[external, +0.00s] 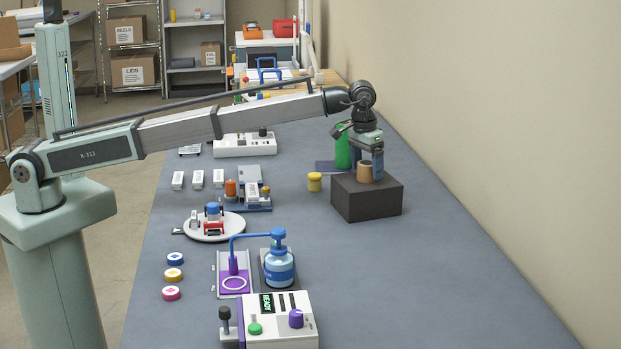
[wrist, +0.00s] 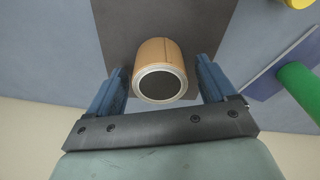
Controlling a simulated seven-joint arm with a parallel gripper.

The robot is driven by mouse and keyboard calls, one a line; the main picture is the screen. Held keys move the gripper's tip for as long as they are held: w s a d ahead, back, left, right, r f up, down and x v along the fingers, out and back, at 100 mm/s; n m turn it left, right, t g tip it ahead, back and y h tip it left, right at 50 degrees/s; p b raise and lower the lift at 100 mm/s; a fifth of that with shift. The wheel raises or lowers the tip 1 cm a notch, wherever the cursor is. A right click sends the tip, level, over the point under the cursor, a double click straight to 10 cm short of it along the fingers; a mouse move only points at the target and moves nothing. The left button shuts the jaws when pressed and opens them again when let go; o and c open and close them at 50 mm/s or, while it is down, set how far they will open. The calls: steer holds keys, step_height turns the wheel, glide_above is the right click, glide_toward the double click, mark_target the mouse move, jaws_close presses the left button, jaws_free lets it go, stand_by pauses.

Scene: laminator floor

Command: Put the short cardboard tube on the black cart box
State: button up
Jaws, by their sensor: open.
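The short cardboard tube (external: 365,173) is a tan cylinder standing on top of the black cart box (external: 367,203). In the wrist view the tube (wrist: 158,66) shows its pale rim and dark end, with the dark box top (wrist: 115,22) behind it. My gripper (external: 371,168) is at the tube, low over the box. In the wrist view the blue fingers of my gripper (wrist: 162,88) are open, one on each side of the tube, with a visible gap on both sides. Part of the tube is hidden by a finger in the external view.
A green cylinder (external: 343,152) stands on a blue-purple plate (external: 324,167) just behind the box. A yellow jar (external: 315,182) stands left of the box. The wall is to the right. The table right of and in front of the box is clear.

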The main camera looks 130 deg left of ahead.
mark_target(363, 164)
step_height(363, 164, up, 12)
steer(key=d, duration=0.1)
steer(key=shift+s+d, duration=0.2)
steer(key=shift+s, duration=0.05)
stand_by(0.4)
